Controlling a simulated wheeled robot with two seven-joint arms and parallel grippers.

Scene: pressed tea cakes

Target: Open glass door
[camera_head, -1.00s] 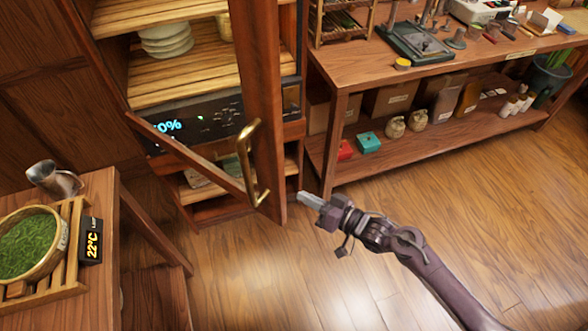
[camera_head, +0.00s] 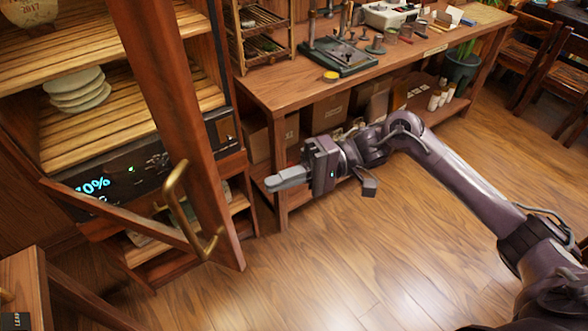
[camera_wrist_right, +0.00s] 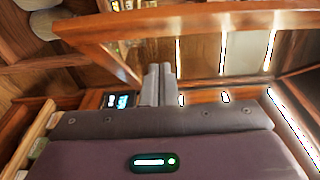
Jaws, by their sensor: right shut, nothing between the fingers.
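The glass door (camera_head: 181,110) is a tall wooden frame on the cabinet, standing ajar at an angle; its bottom rail runs from the cabinet's left side out to the free edge. A curved brass handle (camera_head: 173,190) is on its free-side post. My right gripper (camera_head: 270,183) is shut and empty, to the right of the handle and the door's edge, apart from the handle in the picture. In the right wrist view its closed fingers (camera_wrist_right: 158,85) point towards a wooden bar, which I cannot surely identify as the door. My left gripper is out of view.
Inside the cabinet are wooden shelves with stacked pale tea cakes (camera_head: 77,90) and a display panel (camera_head: 125,170). A workbench (camera_head: 290,92) with tools stands behind my right arm. A small table (camera_head: 25,275) is at lower left. The floor (camera_head: 320,270) before the door is clear.

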